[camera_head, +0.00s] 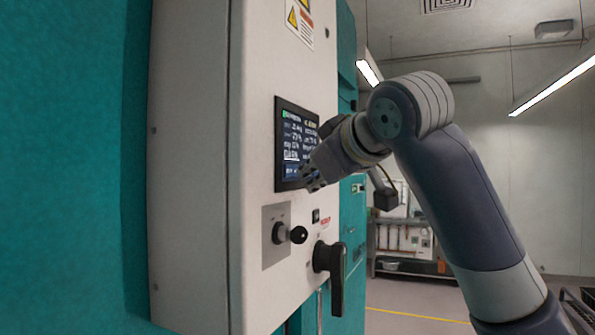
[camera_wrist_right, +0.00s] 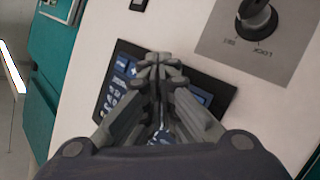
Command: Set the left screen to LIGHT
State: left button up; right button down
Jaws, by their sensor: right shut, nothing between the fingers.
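The screen (camera_head: 291,140) is a dark panel with white text and blue buttons, set in the white face of a control box. It also shows in the right wrist view (camera_wrist_right: 217,90), partly hidden behind my gripper. My right gripper (camera_head: 312,184) is shut and empty, with its fingertips in front of the lower part of the screen. In the right wrist view the closed fingertips (camera_wrist_right: 161,60) overlap the screen's edge. I cannot tell whether they touch it. The text on the screen is too small to read surely. My left gripper is not in view.
Below the screen are a rotary knob (camera_head: 280,233) on a grey plate, a small black switch (camera_head: 316,216) and a black door handle (camera_head: 336,275). A teal cabinet wall (camera_head: 65,160) fills the left. A shelf with tools (camera_head: 405,238) stands at the back right.

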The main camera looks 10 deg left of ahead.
jog(key=shift+d, duration=0.1)
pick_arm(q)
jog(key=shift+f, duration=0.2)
pick_arm(e)
jog(key=shift+s+d, duration=0.25)
jog(key=shift+d, duration=0.4)
pick_arm(q)
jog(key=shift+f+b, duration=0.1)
jog(key=shift+b, duration=0.2)
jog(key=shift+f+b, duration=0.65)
pick_arm(e)
jog(key=d, duration=0.1)
jog(key=s+d, duration=0.1)
jog(key=d, duration=0.2)
jog(key=shift+s+d, duration=0.25)
jog(key=shift+d, duration=0.15)
jog(key=shift+a, duration=0.1)
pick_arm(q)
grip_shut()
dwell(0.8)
